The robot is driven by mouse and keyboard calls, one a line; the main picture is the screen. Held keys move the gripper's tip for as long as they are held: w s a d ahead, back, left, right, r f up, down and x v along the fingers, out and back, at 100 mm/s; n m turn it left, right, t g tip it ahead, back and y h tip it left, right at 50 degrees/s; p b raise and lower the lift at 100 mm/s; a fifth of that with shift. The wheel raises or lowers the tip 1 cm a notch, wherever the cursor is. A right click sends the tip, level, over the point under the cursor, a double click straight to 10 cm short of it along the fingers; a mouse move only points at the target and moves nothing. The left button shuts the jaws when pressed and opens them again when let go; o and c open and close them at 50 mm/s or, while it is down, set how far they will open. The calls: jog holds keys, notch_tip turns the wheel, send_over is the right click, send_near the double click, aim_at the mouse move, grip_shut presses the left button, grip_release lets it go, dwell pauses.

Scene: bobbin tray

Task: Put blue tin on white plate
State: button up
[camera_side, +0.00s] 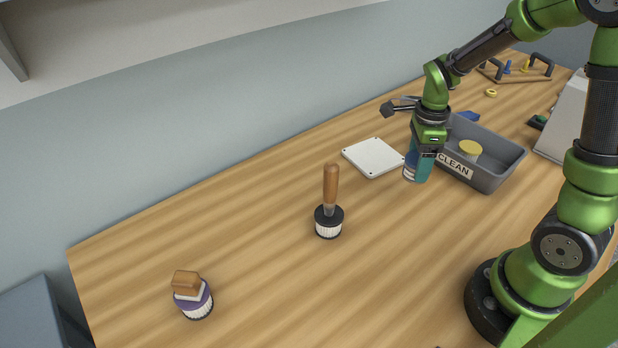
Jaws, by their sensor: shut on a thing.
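The blue tin (409,173) is in my gripper (418,165), just right of the white plate (373,157). My gripper points down and is shut on the tin, with its fingers covering much of it. The tin looks upright; I cannot tell whether its base touches the table. The white plate is a flat square lying on the table, with small dark dots at its corners. Nothing lies on it.
A grey bin labelled CLEAN (499,177) stands right of my gripper, with a yellow round thing (470,149) inside. A wooden-handled brush (329,205) stands upright in front of the plate. A purple-banded brush (195,300) is at the front left. The left table is mostly clear.

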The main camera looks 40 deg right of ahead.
jog(key=shift+w, duration=0.45)
jog(key=w+d, duration=0.1)
jog(key=w, duration=0.3)
jog(key=w+d+f, duration=0.1)
jog(key=w, duration=0.4)
jog(key=w+d, duration=0.2)
jog(key=w, duration=0.3)
jog(key=shift+w+d+f, duration=0.1)
jog(key=shift+w+f, duration=0.2)
jog(key=shift+f, duration=1.65)
jog(key=shift+f, duration=0.1)
jog(key=o, duration=0.7)
jog(key=shift+f, duration=0.1)
jog(key=shift+c, duration=0.2)
jog(key=o, duration=0.4)
jog(key=shift+o, duration=0.2)
